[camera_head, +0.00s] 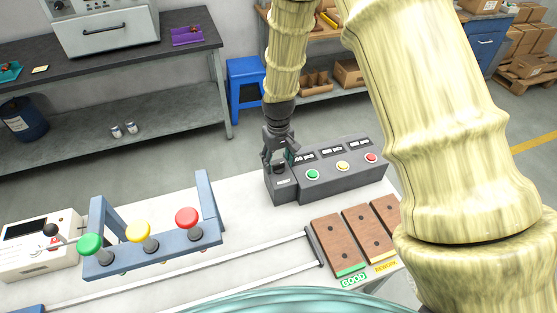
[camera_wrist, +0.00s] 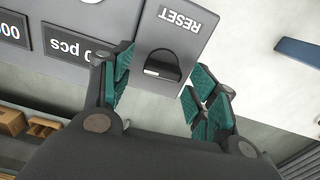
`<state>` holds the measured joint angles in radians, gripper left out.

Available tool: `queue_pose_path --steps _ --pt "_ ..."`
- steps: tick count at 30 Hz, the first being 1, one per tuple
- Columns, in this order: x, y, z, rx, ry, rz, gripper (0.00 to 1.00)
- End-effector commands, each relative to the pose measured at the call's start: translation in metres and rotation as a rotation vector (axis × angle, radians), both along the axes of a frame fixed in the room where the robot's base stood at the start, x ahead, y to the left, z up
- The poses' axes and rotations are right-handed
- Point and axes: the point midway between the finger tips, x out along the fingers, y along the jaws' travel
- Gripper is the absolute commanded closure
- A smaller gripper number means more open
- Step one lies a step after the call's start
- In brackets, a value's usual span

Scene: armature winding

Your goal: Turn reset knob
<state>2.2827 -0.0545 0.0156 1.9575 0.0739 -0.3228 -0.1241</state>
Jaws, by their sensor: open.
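The reset knob (camera_wrist: 163,66) is a dark round knob with a light mark, on a grey box labelled RESET (camera_wrist: 180,18) in the wrist view. In the head view that box (camera_head: 283,190) sits at the left end of the grey control panel (camera_head: 345,180). My gripper (camera_head: 277,162) points down over the knob in the head view and partly hides it. In the wrist view my gripper (camera_wrist: 160,85) is open, with teal finger pads on either side of the knob.
The panel carries a green button (camera_head: 313,174), a yellow button (camera_head: 343,166) and a red button (camera_head: 371,157). A blue frame (camera_head: 165,252) with coloured knobs stands left on the white table. Brown blocks (camera_head: 338,243) lie at the front right. The table between is mostly clear.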

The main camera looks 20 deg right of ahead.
Motion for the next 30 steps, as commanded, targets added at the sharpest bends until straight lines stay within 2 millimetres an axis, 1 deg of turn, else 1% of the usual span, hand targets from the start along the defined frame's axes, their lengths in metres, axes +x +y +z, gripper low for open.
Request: queue_pose_path --steps 5,8,11,24,30 --pt "0.0 0.0 0.002 0.0 0.0 0.001 0.41" --pt "0.0 0.0 0.01 0.0 -0.001 0.001 0.41" --pt "0.0 0.0 0.023 0.0 0.0 0.001 0.41" --pt "0.0 0.0 0.093 0.001 -0.001 0.0 0.41" --pt "0.0 -0.001 0.113 0.001 -0.001 0.0 0.41"
